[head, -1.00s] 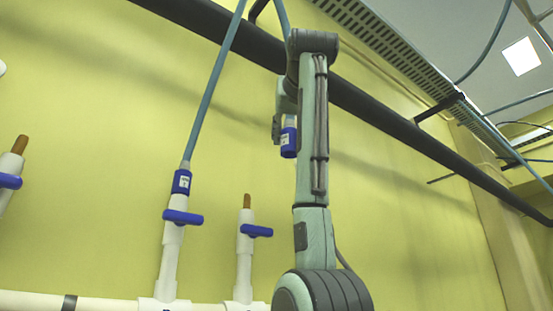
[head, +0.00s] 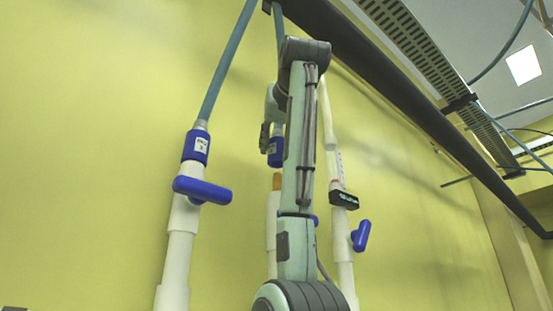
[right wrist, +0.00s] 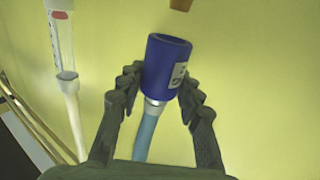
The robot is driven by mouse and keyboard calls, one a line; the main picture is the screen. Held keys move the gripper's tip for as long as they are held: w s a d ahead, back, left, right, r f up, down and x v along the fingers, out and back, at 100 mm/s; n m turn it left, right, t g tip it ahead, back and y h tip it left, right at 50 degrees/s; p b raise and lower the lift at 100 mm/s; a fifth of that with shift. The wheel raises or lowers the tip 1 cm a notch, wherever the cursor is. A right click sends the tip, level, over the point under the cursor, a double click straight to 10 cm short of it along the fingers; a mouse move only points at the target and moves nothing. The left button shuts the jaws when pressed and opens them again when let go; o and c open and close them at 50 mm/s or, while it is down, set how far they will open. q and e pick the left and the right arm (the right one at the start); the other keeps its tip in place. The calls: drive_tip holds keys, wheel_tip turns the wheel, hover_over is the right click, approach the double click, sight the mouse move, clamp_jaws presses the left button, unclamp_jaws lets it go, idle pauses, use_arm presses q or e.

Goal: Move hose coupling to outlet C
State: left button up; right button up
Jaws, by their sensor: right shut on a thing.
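My right gripper (head: 267,138) is shut on a blue hose coupling (head: 275,152) with a blue-grey hose (head: 279,30) running up from it. In the right wrist view the gripper (right wrist: 158,92) has a finger on each side of the coupling (right wrist: 164,62), whose open end points towards a brown tip (right wrist: 181,4) at the top edge. In the head view a white outlet with a brown tip (head: 277,182) stands just below the coupling, apart from it and partly hidden by my arm. No letter shows on this outlet. My left gripper is out of view.
A second hose with a blue coupling (head: 195,147) sits on a white outlet with a blue valve handle (head: 203,190) at left. A white pipe (head: 341,230) with another blue handle (head: 361,236) rises at right. A black rail (head: 400,95) crosses above.

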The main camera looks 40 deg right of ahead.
sight(278, 173)
drive_tip(key=shift+f, duration=0.65)
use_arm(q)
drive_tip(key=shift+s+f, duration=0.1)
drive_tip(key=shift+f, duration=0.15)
use_arm(e)
drive_tip(key=shift+f, duration=0.2)
use_arm(q)
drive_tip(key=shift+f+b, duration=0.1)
drive_tip(key=shift+b, duration=0.2)
use_arm(e)
drive_tip(key=shift+s+a+f, duration=0.1)
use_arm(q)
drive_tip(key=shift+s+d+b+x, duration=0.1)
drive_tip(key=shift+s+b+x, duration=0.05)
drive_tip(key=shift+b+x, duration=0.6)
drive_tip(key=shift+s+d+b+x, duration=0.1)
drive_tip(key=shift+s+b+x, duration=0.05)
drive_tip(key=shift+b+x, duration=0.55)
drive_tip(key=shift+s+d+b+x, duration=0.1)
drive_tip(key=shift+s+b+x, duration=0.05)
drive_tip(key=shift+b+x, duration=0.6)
use_arm(e)
drive_tip(key=shift+f, duration=2.4)
drive_tip(key=o, duration=1.3)
drive_tip(key=shift+o, duration=0.2)
drive_tip(key=shift+s, duration=0.1)
